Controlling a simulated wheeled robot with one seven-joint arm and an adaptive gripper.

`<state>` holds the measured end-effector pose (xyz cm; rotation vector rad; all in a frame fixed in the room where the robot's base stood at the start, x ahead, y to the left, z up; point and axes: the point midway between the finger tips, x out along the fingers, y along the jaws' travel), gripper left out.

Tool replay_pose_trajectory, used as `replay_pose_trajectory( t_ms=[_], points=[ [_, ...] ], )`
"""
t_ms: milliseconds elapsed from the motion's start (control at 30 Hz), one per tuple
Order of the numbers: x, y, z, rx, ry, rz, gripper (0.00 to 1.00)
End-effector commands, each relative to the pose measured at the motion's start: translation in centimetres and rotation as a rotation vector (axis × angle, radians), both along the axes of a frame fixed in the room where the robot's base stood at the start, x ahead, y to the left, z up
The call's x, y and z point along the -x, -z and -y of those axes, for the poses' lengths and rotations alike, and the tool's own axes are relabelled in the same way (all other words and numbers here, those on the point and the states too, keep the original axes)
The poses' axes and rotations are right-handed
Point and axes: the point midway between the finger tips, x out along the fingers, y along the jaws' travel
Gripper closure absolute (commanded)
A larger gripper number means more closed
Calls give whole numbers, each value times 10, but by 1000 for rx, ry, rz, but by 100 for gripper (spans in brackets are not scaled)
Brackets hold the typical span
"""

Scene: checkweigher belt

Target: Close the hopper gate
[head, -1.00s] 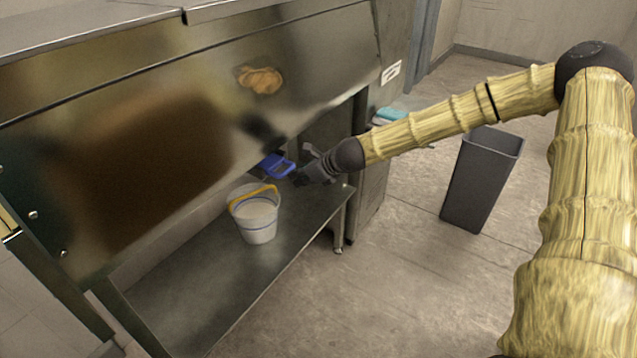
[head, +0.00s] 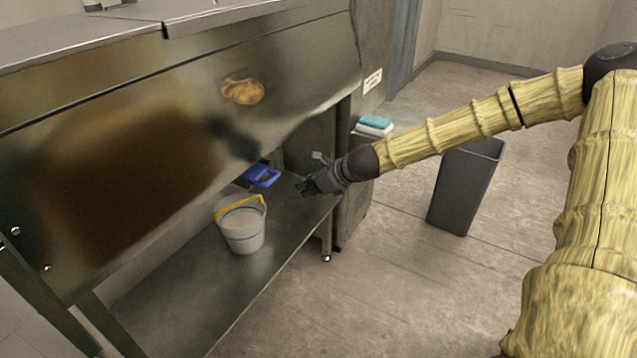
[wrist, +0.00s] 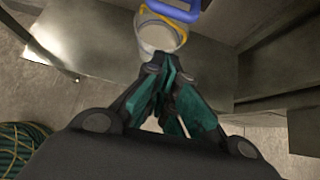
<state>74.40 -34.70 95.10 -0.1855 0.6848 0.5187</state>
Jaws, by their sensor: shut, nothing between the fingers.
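A blue handle (head: 262,175), apparently the hopper gate's pull, sticks out under the metal hopper front, above the bucket. I cannot tell from here how far the gate stands open. The handle also shows at the top of the wrist view (wrist: 176,12). My gripper (head: 303,187) is to the right of the handle, apart from it, with its fingers shut and empty. In the wrist view my fingertips (wrist: 164,62) overlap the near side of the bucket in the picture. The plate behind the handle is mostly hidden under the hopper.
A white bucket (head: 243,232) with a yellow handle stands on the low metal shelf (head: 185,300) under the hopper. A dark bin (head: 465,190) stands on the floor at right. Folded cloths (head: 374,124) lie behind my wrist. A coiled green hose (wrist: 20,145) lies at lower left. Floor in front is open.

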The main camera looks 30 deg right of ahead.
Motion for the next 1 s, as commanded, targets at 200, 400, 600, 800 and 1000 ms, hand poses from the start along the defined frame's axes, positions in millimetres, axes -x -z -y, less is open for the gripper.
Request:
replay_pose_trajectory(
  t_ms=[200,400,600,800,1000],
  points=[
    [10,-12,7,0,0,2,100],
    [20,-20,12,0,1,1,100],
    [27,-28,17,1,0,2,100],
    [32,-32,20,-1,0,1,100],
    [34,-32,21,-1,1,0,100]
  ],
)
